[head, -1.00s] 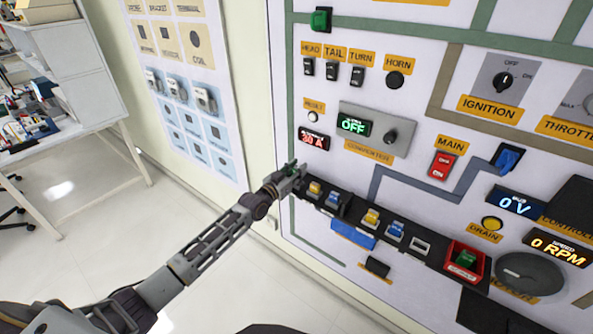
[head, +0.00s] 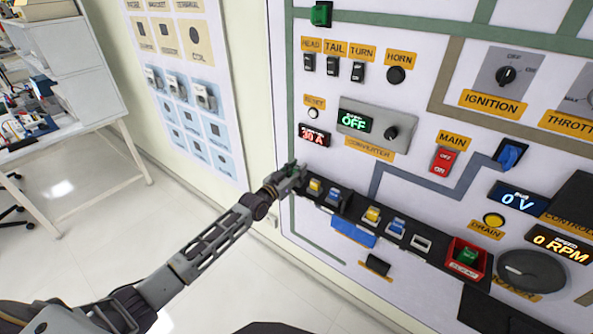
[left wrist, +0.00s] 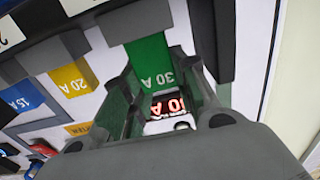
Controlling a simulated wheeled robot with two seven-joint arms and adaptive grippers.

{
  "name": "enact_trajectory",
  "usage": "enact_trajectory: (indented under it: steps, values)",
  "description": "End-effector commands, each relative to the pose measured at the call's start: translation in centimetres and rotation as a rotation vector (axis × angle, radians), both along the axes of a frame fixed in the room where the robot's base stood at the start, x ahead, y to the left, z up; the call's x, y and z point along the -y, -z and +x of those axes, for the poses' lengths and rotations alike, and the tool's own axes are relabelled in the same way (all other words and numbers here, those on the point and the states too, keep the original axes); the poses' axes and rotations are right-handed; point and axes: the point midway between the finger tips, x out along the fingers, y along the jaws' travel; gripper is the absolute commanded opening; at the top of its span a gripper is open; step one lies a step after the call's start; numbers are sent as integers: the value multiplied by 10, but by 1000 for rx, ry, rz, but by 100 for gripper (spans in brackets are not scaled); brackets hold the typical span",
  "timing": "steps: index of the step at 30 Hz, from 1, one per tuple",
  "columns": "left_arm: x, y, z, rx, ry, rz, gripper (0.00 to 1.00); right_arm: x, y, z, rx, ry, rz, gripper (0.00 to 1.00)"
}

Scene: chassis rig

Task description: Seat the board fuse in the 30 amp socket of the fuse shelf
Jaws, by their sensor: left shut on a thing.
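My left gripper (head: 289,174) is at the left end of the dark fuse shelf (head: 352,212). It is shut on the board fuse, whose green (head: 290,166) shows at the fingertips. I cannot tell whether the fuse is in the socket. My right gripper is not in view.
Yellow (head: 373,214) and blue (head: 397,227) pieces stand farther right on the shelf, then a red holder (head: 452,264) with a green piece. Above the shelf are a red 30 A display (head: 314,134) and the converter (head: 374,127).

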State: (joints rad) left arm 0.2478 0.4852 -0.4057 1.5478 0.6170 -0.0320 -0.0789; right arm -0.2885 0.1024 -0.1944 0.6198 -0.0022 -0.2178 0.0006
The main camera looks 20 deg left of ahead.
Motion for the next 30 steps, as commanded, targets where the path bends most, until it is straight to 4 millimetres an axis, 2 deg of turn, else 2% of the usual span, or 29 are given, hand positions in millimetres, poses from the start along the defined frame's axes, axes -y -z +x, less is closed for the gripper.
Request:
enact_trajectory:
  steps: [30]
  values:
    - [0,16,0,1,0,1,12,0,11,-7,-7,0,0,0]
